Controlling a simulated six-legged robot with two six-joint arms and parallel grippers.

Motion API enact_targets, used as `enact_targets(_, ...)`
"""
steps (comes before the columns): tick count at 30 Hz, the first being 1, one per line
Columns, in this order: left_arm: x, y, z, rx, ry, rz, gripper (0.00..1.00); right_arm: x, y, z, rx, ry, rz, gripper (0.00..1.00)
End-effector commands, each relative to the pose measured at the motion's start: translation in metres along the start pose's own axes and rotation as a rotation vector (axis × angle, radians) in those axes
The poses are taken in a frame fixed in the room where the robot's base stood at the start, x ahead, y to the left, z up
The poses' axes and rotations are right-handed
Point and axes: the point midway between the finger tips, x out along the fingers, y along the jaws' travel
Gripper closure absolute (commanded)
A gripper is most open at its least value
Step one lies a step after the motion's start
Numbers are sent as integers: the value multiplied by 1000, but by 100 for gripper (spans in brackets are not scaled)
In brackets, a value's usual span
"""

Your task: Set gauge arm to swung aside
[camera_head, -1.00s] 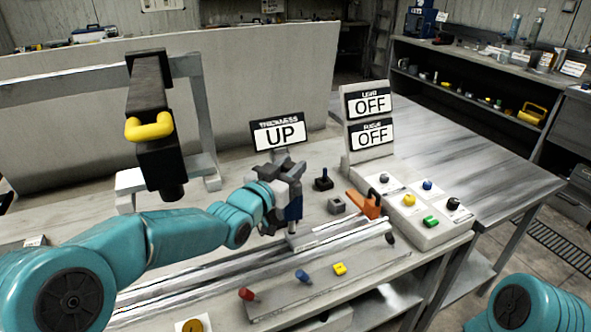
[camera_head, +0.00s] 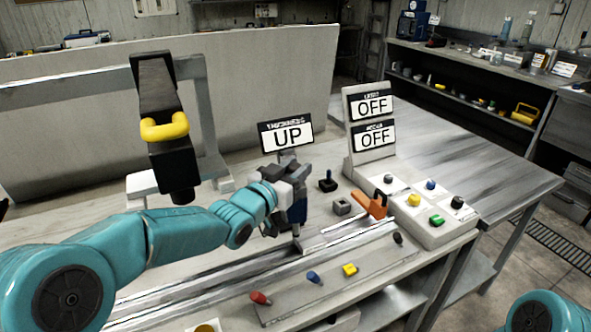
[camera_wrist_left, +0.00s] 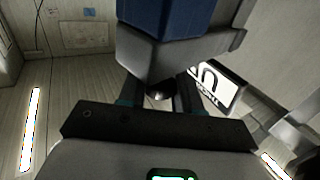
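The thickness gauge stands on the bench in the head view, with a blue body (camera_head: 297,212) below grey parts and a sign (camera_head: 286,136) reading UP behind it. My left gripper (camera_head: 284,188) is at the gauge and overlaps its upper part. In the left wrist view, the gauge's blue and grey body (camera_wrist_left: 170,40) fills the top. A small dark round knob (camera_wrist_left: 158,95) shows between the fingers of my left gripper (camera_wrist_left: 160,100). I cannot tell whether the fingers press on it. My right gripper is out of view.
A black column with a yellow handle (camera_head: 164,128) stands left of the gauge. An orange clamp (camera_head: 371,205) and a button panel (camera_head: 432,222) lie to the right. Two OFF signs (camera_head: 371,120) stand behind the panel. Colored pieces (camera_head: 313,276) lie on the front strip.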

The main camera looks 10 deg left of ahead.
Motion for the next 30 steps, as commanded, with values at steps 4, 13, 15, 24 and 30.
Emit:
enact_targets(4, 0, 0, 2, 0, -4, 1, 43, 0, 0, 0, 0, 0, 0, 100)
enact_targets(13, -5, 0, 2, 0, -2, 3, 43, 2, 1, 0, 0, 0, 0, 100)
enact_targets(15, -14, -1, 2, 0, -1, 3, 43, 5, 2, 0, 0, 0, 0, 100)
enact_targets(24, -91, -2, 3, 0, -1, 0, 43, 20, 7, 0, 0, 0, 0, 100)
enact_targets(30, -137, -1, 2, 1, -2, 1, 43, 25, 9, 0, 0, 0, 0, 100)
